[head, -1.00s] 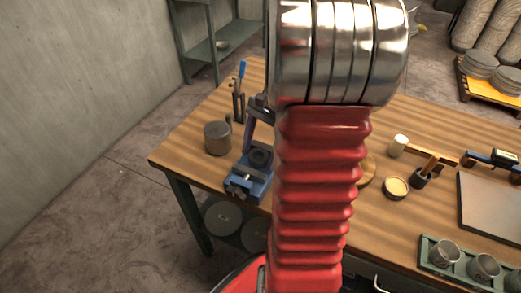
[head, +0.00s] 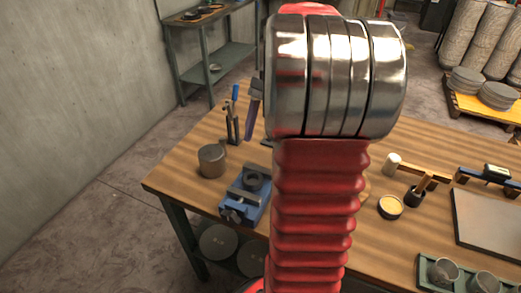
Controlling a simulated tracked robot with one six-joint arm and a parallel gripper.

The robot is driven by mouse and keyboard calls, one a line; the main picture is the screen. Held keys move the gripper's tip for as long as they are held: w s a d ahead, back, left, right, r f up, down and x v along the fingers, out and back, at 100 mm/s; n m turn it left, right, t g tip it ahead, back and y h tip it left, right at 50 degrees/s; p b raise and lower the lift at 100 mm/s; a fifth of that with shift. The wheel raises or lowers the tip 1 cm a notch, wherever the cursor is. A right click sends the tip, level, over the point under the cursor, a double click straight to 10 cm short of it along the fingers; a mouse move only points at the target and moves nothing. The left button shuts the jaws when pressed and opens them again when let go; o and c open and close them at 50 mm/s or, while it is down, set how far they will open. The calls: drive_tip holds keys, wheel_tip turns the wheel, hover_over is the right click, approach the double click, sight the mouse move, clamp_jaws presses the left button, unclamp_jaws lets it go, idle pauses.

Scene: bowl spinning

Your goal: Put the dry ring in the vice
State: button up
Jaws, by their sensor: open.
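A blue vice (head: 238,207) stands at the left front of the wooden bench. A dark grey ring (head: 257,178) sits at the vice's jaws; I cannot tell how deep it sits between them. My gripper (head: 253,128) is open, above and behind the ring and apart from it. Only a dark finger shows clearly; the rest is hidden behind my red and silver arm. Nothing shows in the visible part of it.
A grey cylinder (head: 212,160) stands left of the vice, with upright tools (head: 233,120) behind it. Right of my arm are a small pot (head: 390,207), a mallet (head: 428,182), a grey slab (head: 485,218) and a green tray (head: 425,272) with cups.

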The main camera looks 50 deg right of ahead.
drive_tip(key=shift+d+r, duration=0.15)
drive_tip(key=shift+r, duration=0.2)
idle(0.6)
drive_tip(key=s+a+n+t+h, duration=0.2)
drive_tip(key=a+n, duration=0.6)
drive_tip(key=a, duration=0.6)
drive_tip(key=s+a+n+t+h, duration=0.2)
drive_tip(key=a+n+t, duration=0.2)
drive_tip(key=a+n, duration=0.4)
drive_tip(key=a, duration=0.6)
drive_tip(key=shift+s+a+r+n, duration=0.15)
drive_tip(key=shift+s+r+n, duration=0.2)
drive_tip(key=shift+r+n, duration=0.05)
